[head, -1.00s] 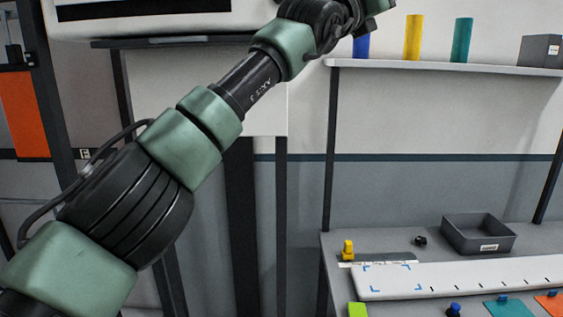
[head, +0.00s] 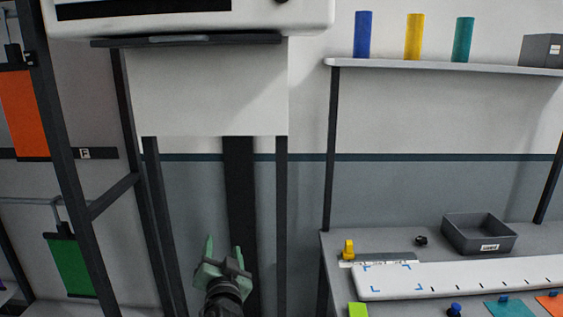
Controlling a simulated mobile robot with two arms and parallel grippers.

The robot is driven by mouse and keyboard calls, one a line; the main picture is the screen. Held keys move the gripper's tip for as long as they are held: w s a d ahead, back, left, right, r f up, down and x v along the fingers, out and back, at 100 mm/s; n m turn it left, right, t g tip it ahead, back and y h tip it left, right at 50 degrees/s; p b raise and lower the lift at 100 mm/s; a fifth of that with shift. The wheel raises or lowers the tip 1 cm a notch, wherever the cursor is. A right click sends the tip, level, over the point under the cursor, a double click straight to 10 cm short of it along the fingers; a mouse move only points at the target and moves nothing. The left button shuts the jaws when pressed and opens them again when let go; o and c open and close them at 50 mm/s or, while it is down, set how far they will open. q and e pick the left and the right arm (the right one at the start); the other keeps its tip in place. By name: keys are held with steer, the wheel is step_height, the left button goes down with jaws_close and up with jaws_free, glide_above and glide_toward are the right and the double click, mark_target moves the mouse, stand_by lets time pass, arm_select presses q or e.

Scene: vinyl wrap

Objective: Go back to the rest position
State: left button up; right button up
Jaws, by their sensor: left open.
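My left gripper (head: 224,248) is at the lower middle of the head view, its two green fingers pointing up and apart. It is open, with nothing between the fingers. It hangs in free space to the left of the workbench, touching nothing that I can see. Only the gripper and a short black wrist part show; the rest of the left arm is out of view. My right gripper is not in view.
The workbench (head: 338,243) at lower right holds a grey bin (head: 480,240), a white board (head: 440,280) and a yellow tool (head: 348,250). Above it, a shelf (head: 440,67) carries blue, yellow and teal rolls. Orange (head: 24,115) and green (head: 70,266) sheets hang at left.

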arm_select(q)
steer(key=s+a+f+n+g+h, duration=0.1)
steer(key=s+a+f+g, duration=0.25)
steer(key=s+f, duration=0.6)
steer(key=s+a+f+n+g, duration=0.1)
steer(key=s+a+f+g, duration=0.25)
steer(key=s+f, duration=0.55)
steer(key=s+f+g+h, duration=0.1)
steer(key=s+f+g, duration=0.25)
steer(key=s, duration=0.75)
steer(key=s+f+g+h, duration=0.2)
steer(key=s+f+g, duration=0.15)
steer(key=s, duration=0.75)
step_height(320, 180, down, 31)
steer(key=s+g+b, duration=0.1)
steer(key=s+b, duration=0.1)
steer(key=b, duration=0.1)
steer(key=s+a+f+g+b, duration=0.1)
steer(key=s+a+f, duration=0.1)
steer(key=s+f, duration=1.4)
steer(key=shift+a+y, duration=0.3)
steer(key=shift+a, duration=0.05)
steer(key=shift+w, duration=0.1)
